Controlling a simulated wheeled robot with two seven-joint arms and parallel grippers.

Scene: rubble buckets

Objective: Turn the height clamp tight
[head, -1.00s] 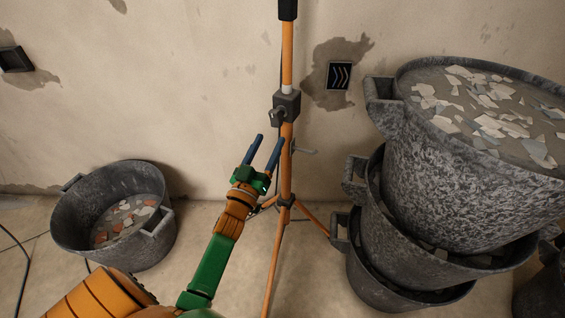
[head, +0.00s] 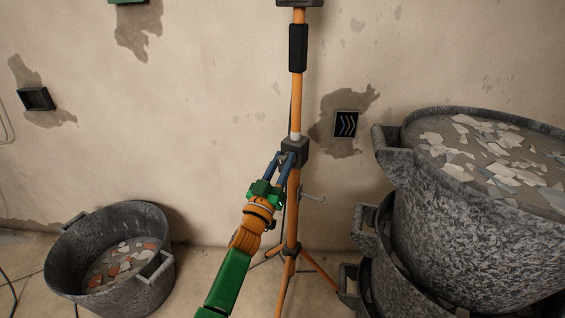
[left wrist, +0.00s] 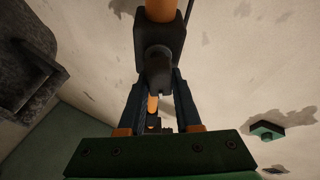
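An orange tripod stand (head: 293,215) stands upright against the wall. Its height clamp (head: 295,150) is a dark grey block around the pole, with a small knob facing me. My left gripper (head: 285,156) reaches up to the clamp from below. Its blue fingers are closer together than before and lie on either side of the knob, which they partly hide in the head view. In the left wrist view the clamp's dark knob (left wrist: 158,70) sits between the two fingertips, with no clear gap beside it. My right gripper is not in view.
A grey bucket with rubble (head: 62,262) stands on the floor at the left. Stacked large buckets (head: 450,215) with rubble stand close on the right. A grey side handle (head: 312,197) sticks out from the pole below the clamp. The wall behind is near.

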